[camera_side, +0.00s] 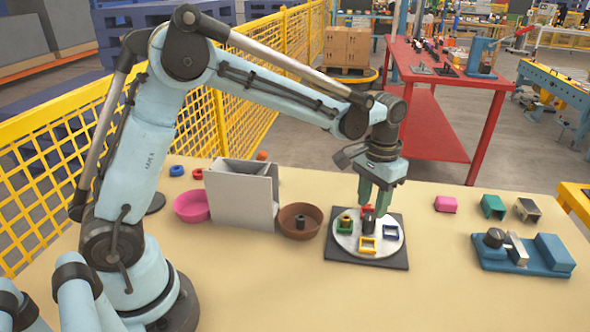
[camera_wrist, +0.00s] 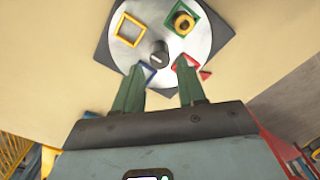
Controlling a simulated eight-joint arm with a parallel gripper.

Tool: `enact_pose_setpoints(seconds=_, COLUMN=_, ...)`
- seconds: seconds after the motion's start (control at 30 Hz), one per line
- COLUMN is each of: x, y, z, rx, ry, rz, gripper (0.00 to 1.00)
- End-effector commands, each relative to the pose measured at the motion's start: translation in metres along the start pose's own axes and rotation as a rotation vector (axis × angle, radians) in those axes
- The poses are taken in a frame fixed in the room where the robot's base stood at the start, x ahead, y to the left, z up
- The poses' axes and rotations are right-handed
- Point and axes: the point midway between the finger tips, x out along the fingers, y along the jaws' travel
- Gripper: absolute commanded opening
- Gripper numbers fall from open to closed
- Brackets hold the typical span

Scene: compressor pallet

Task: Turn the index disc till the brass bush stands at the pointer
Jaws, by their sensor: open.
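The index disc (camera_side: 343,241) is a round pale plate on a dark square base (camera_side: 397,263). It carries yellow (camera_side: 367,245), blue (camera_side: 390,232) and green (camera_side: 345,229) square frames and a dark central knob (camera_wrist: 158,55). The brass bush (camera_wrist: 184,21) sits in the green frame, at the disc's left in the side view. A red frame (camera_wrist: 181,62) lies by my right fingertip in the wrist view. A small red piece (camera_wrist: 205,74), perhaps the pointer, shows at the disc's edge beside it. My gripper (camera_side: 375,206) is open, pointing down above the disc's far part, its fingers apart.
A brown bowl (camera_side: 300,230) with a dark part, a grey upright box (camera_side: 240,198) and a pink bowl (camera_side: 192,206) stand left of the disc. A blue fixture (camera_side: 522,253) and pink, green and dark blocks are at right. The front table area is clear.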

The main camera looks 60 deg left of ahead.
Motion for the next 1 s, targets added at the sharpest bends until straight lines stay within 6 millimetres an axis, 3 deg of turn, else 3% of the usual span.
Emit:
enact_pose_setpoints(seconds=0.1, x=0.021, y=0.000, z=0.000, rx=0.000, ry=0.000, rz=0.000, gripper=0.40)
enact_pose_setpoints(seconds=0.3, x=0.044, y=0.000, z=0.000, rx=0.000, ry=0.001, rz=0.000, gripper=0.40)
enact_pose_setpoints(seconds=0.73, x=0.052, y=0.000, z=0.000, rx=0.000, ry=0.001, rz=0.000, gripper=0.40)
enact_pose_setpoints(seconds=1.0, x=0.052, y=0.000, z=0.000, rx=0.000, ry=0.001, rz=0.000, gripper=0.00)
